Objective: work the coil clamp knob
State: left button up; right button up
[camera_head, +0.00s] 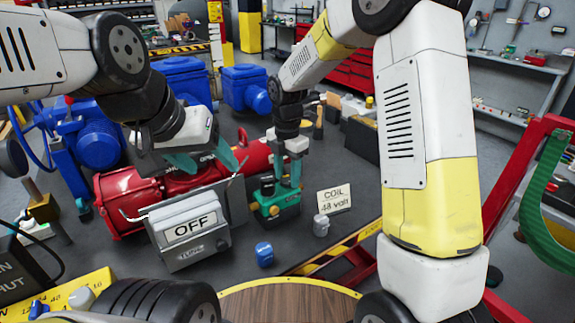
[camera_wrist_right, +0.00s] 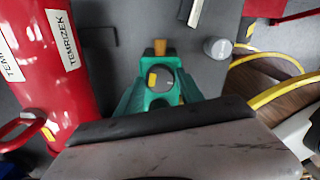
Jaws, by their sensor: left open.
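My left gripper (camera_head: 207,164) is open, above the red cylinder and behind the OFF box.
A red cylinder (camera_head: 121,199) lies left of the coil unit. The grey OFF box (camera_head: 190,232) stands in front of it. A small grey cylinder (camera_head: 321,225) and a blue cap (camera_head: 264,254) stand nearby. Blue valve actuators (camera_head: 182,80) stand behind. A red frame (camera_head: 520,190) is at right.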

grip_shut()
jog(key=shift+m, duration=0.4)
jog(key=m, duration=0.6)
jog(key=shift+m, duration=0.3)
jog(key=m, duration=0.6)
jog(key=shift+m, duration=0.3)
jog(key=o, duration=0.5)
grip_release()
